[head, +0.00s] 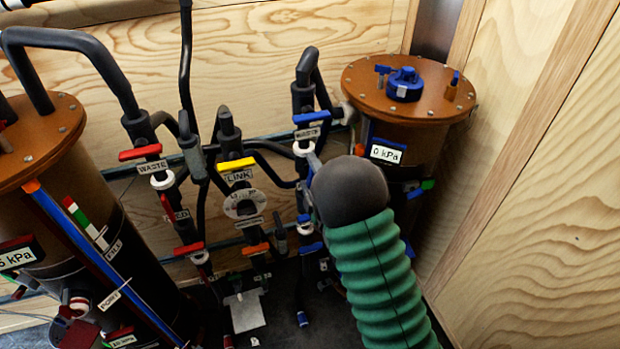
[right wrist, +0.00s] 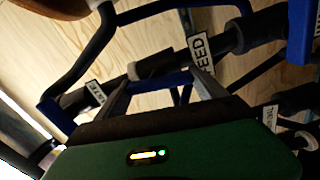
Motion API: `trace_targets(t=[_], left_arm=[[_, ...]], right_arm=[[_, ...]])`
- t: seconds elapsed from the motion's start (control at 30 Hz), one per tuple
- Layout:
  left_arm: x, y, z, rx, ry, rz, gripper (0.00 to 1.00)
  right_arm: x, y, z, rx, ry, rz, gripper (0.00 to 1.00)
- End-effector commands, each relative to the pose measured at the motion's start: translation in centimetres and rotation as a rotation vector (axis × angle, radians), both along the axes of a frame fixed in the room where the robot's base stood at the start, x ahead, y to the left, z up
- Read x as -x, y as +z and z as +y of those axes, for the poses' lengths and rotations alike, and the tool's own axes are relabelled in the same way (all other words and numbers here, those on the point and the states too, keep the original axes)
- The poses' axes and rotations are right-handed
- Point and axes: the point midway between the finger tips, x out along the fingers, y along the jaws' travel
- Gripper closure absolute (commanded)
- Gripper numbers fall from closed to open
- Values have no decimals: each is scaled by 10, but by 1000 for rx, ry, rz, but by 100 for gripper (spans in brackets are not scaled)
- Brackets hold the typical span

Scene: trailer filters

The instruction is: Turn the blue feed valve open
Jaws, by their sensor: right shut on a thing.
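My right gripper (head: 312,168) reaches into the pipework by the right-hand tank, below the blue-handled WASTE valve (head: 312,117). In the right wrist view its two fingers (right wrist: 160,82) stand either side of a blue handle, the blue feed valve (right wrist: 168,81), beside a FEED label (right wrist: 201,53). The gripper is shut on this handle. In the head view my dark wrist and green sleeve hide most of the feed valve. My left gripper is not in view.
The right-hand tank (head: 375,75) with a 0 kPa display (head: 386,153) stands close to my wrist. Red, yellow and orange valve handles are to the left, including the LINK valve (head: 236,163). Another blue handle (right wrist: 300,35) is close by. A wooden wall (head: 530,190) bounds the right.

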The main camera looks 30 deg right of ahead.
Motion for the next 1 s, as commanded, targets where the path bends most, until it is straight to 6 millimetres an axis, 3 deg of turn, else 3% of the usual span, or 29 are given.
trace_targets(t=[0.4, 0.9, 0.93, 1.0], left_arm=[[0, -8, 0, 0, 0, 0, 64], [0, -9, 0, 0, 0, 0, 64], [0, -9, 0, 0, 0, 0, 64], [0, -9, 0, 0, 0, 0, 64]], right_arm=[[1, -7, 2, 163, 4, 53, 60], [1, -8, 3, 181, 6, 61, 60], [1, -8, 3, 181, 6, 61, 17], [1, -8, 3, 181, 6, 60, 8]])
